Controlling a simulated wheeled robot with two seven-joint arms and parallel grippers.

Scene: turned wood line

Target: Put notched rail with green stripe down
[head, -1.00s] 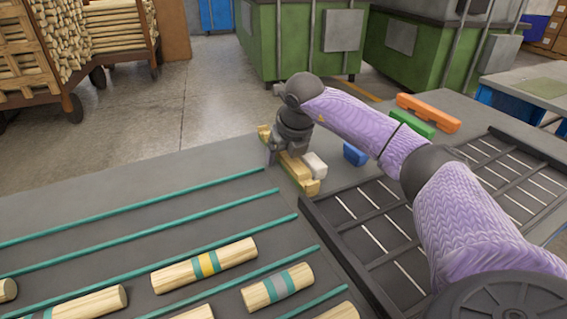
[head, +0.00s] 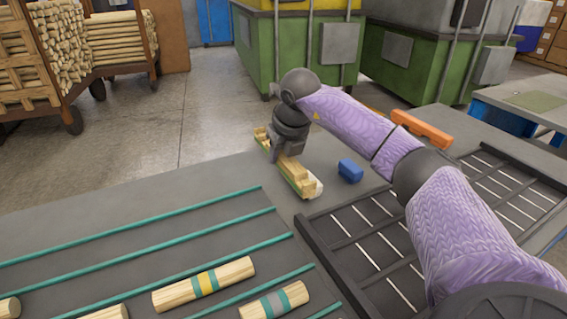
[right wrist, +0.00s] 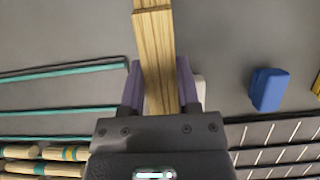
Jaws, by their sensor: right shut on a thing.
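The notched rail (head: 292,174) is pale wood with a notched profile, and a thin green line shows along its side in the head view. My right gripper (head: 280,150) is shut on the rail and points down at it on the far side of the grey table. In the right wrist view, the rail (right wrist: 155,60) runs lengthwise between the two purple fingers of my right gripper (right wrist: 160,88). I cannot tell whether its underside touches the table. My left gripper is not in view.
A white block (head: 318,188) is partly hidden by the rail's near end. A blue block (head: 350,171) stands to the right. A dark divided rack (head: 340,240) and an orange block (head: 422,128) lie further right. Striped wooden rods (head: 205,284) lie between teal strips at left.

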